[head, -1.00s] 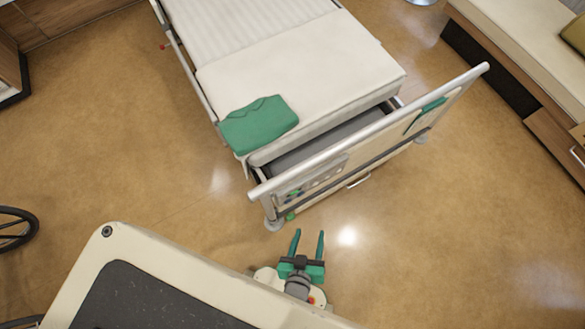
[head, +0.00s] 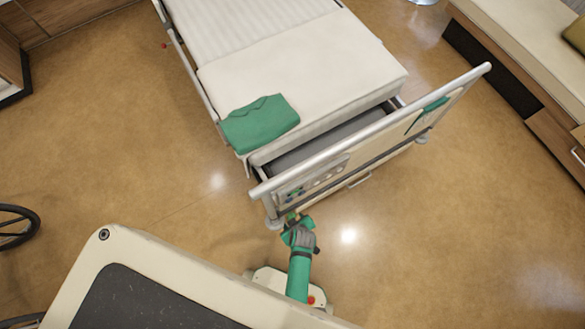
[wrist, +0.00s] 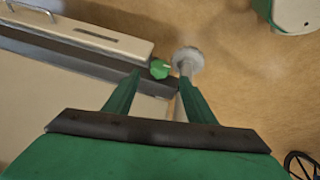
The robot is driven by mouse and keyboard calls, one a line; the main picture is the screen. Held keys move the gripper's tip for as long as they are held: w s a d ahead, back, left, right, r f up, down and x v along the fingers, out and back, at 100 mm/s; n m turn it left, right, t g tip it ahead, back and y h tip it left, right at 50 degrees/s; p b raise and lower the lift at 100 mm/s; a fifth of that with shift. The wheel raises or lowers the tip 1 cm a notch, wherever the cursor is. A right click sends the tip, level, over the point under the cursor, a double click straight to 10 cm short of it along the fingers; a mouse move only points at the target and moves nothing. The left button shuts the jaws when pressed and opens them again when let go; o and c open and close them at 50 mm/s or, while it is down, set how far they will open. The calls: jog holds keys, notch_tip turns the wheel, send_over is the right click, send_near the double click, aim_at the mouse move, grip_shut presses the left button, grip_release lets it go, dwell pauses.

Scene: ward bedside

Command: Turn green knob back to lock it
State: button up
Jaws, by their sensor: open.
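The green knob (wrist: 159,69) shows in the wrist view at the corner of the bed's foot end, next to a grey post with a round foot (wrist: 189,58). My gripper (wrist: 161,76) is open, its two green fingers on either side of the knob in the picture. I cannot tell whether the fingers touch it. In the head view my gripper (head: 297,219) is at the near lower corner of the footboard (head: 385,130). My gripper and wrist largely cover the knob there.
The bed (head: 300,60) carries a folded green cloth (head: 260,123) on its near corner. A bench (head: 520,50) stands at the right and a wheelchair wheel (head: 18,228) at the left edge. The floor right of my gripper is clear.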

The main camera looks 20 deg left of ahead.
aim_at(291, 215)
jog(key=x, duration=0.7)
jog(key=shift+f, duration=0.15)
jog(key=c, duration=1)
